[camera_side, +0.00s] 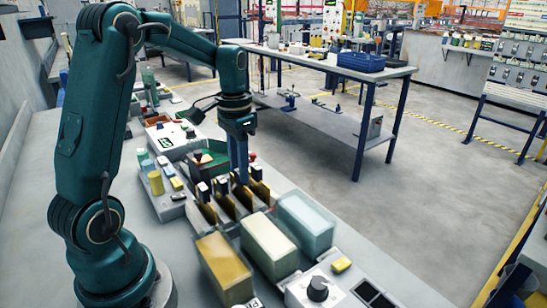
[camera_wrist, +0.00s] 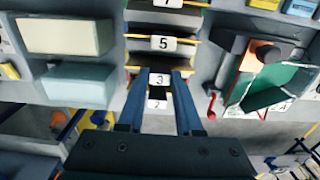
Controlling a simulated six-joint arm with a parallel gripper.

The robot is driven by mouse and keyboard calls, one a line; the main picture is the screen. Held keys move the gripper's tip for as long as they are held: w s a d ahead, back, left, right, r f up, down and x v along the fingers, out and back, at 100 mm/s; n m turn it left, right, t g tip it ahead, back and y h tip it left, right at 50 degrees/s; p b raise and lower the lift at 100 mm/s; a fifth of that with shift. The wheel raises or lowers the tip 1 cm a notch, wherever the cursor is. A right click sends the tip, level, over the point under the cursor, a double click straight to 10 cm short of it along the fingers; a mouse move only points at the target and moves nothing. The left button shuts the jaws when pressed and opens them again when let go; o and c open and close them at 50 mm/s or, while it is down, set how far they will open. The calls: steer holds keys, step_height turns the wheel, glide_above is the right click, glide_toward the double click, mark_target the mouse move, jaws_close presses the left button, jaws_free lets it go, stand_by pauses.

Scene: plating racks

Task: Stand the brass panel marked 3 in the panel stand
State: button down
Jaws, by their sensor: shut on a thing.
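My gripper (camera_side: 240,180) points down over a row of upright brass panels. In the wrist view my gripper (camera_wrist: 160,78) is shut on the brass panel marked 3 (camera_wrist: 159,79), whose white tag shows between the fingertips. The tag 2 panel (camera_wrist: 157,104) is just below it, and the panels marked 5 (camera_wrist: 163,43) and 7 (camera_wrist: 168,3) are above. In the side view other brass panels (camera_side: 207,213) stand in a grey slotted holder (camera_side: 197,222). The held panel's lower edge is hidden, so I cannot tell whether it is seated.
Yellow (camera_side: 222,268), cream (camera_side: 268,246) and pale blue (camera_side: 304,222) block-shaped tanks stand close beside the row. A green tray (camera_wrist: 285,90) lies on the other side. A control box with a black knob (camera_side: 318,288) is at the front. Neighbouring panels leave little side room.

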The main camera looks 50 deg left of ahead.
steer(key=c, duration=0.5)
jaws_free()
steer(key=shift+r, duration=2.6)
